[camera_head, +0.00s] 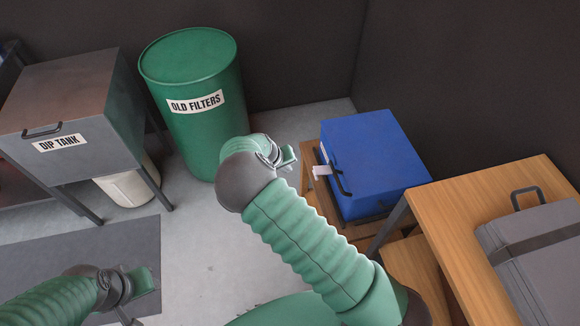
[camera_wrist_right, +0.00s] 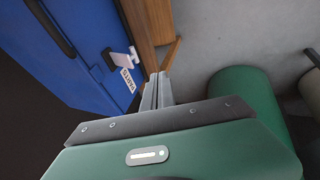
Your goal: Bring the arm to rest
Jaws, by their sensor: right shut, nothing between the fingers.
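My right arm, in a green ribbed sleeve, reaches up through the middle of the head view. Its gripper (camera_head: 288,156) is left of the blue box and apart from it. In the right wrist view the two grey fingers (camera_wrist_right: 157,91) are together with nothing between them. My left gripper (camera_head: 142,282) is low at the left of the head view, over the grey mat; its finger gap cannot be made out.
A blue box (camera_head: 375,160) with a dark handle and pale tag stands on a wooden surface. A wooden table (camera_head: 475,205) with a grey case (camera_head: 540,260) is at right. A green drum (camera_head: 195,125) and grey dip tank (camera_head: 75,105) stand behind. Floor between is clear.

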